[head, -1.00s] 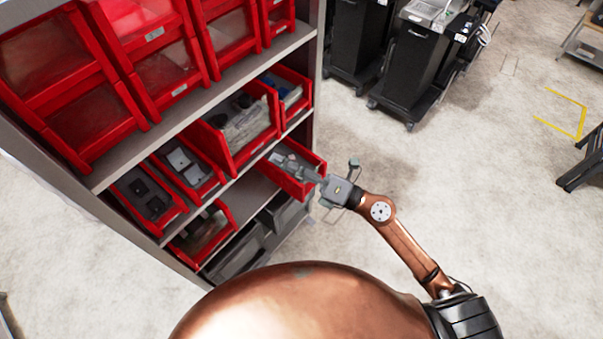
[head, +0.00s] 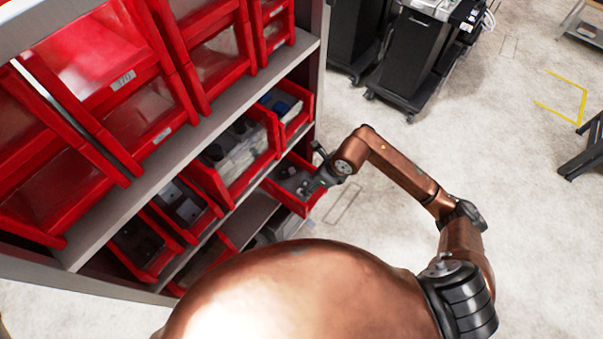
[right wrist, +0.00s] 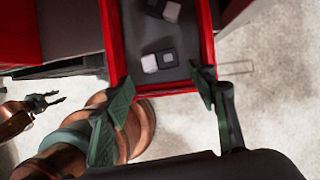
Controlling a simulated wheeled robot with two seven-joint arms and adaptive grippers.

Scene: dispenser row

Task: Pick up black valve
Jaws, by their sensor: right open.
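In the right wrist view, a red bin (right wrist: 117,45) holds small dark pieces with pale blocks on a grey floor. One black valve (right wrist: 167,59) lies near the bin's near end; another dark-and-pale piece (right wrist: 163,10) lies farther in, cut by the top edge. My right gripper (right wrist: 160,97) is open and empty, its green-padded fingers either side of the bin's near end. In the head view, my right gripper (head: 318,181) is at the pulled-out red bin (head: 297,205). My left gripper (right wrist: 44,101) shows small in the right wrist view, its dark fingers apart.
The shelf rack (head: 190,135) holds several red bins above and beside this one. Black wheeled carts (head: 412,58) stand behind on the right. The pale floor (head: 520,240) right of my arm is clear.

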